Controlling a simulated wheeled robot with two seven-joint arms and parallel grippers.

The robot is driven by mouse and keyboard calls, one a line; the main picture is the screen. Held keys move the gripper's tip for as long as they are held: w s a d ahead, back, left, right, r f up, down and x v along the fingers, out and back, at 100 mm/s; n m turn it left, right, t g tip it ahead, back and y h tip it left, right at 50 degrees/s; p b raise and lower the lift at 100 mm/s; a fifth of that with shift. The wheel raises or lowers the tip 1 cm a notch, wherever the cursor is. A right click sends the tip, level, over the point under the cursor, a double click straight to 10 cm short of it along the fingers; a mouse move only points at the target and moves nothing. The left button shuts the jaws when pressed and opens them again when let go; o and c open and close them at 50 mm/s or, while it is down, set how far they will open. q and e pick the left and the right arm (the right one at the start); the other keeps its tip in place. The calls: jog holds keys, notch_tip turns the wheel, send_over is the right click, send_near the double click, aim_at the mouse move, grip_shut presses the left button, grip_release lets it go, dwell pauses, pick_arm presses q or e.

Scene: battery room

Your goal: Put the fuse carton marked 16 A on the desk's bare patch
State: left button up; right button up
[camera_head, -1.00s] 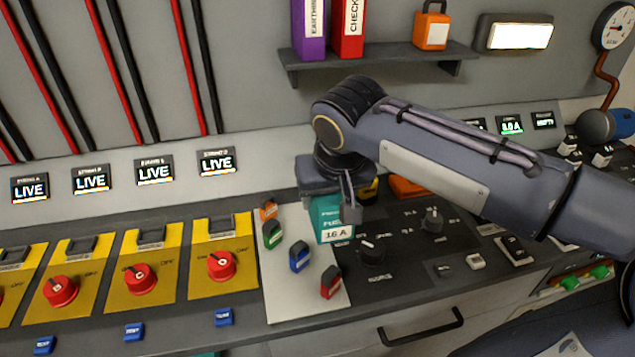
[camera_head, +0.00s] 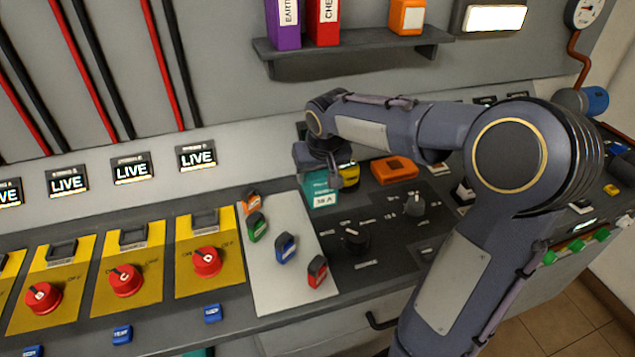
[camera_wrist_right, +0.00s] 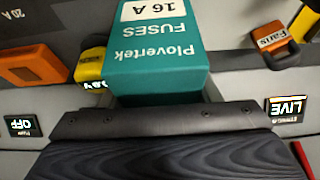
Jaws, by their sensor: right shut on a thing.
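The teal fuse carton (camera_head: 322,190) marked 16 A is in my right gripper (camera_head: 330,172). In the wrist view the carton (camera_wrist_right: 155,55) fills the top middle, its lettering upside down, with the dark gripper body below it. The jaws are shut on it, though the fingers are mostly hidden. In the head view it is at the back right corner of a pale patch (camera_head: 285,290) on the desk. I cannot tell whether its base touches the desk. The pale patch has a row of small padlocks and clear surface around them. My left gripper is not in view.
The padlocks are orange (camera_head: 252,203), green (camera_head: 257,228), blue (camera_head: 286,249) and red (camera_head: 317,273). A yellow device (camera_head: 349,176) and an orange case (camera_head: 395,169) are right of the carton. Yellow switch plates (camera_head: 208,258) lie left; a shelf (camera_head: 350,50) hangs above.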

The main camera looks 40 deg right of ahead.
aim_at(324, 174)
jog(key=shift+w+d+f, duration=0.1)
jog(key=shift+f, duration=0.8)
jog(key=shift+w+d+f, duration=0.1)
jog(key=shift+f, duration=0.8)
jog(key=shift+f+b, duration=0.2)
jog(key=shift+b, duration=0.15)
jog(key=o, duration=1.3)
jog(key=shift+r+p, duration=0.3)
jog(key=shift+r, duration=0.05)
jog(key=v, duration=1.1)
jog(key=shift+s+r+p, duration=0.15)
jog(key=shift+r+p, duration=0.15)
jog(key=shift+p, duration=0.1)
jog(key=s+a+f+y, duration=0.1)
jog(key=s+a+f, duration=0.1)
jog(key=s+a, duration=0.2)
jog(key=s+a+f+n+y, duration=0.1)
jog(key=s+a+f+y, duration=0.1)
jog(key=s+a, duration=0.3)
jog(key=s+a+f+n+t+y, duration=0.1)
jog(key=s+a+f, duration=0.3)
jog(key=s, duration=0.6)
jog(key=shift+s+a+f+y, duration=0.1)
jog(key=shift+s+a+y, duration=0.2)
jog(key=shift+y, duration=0.3)
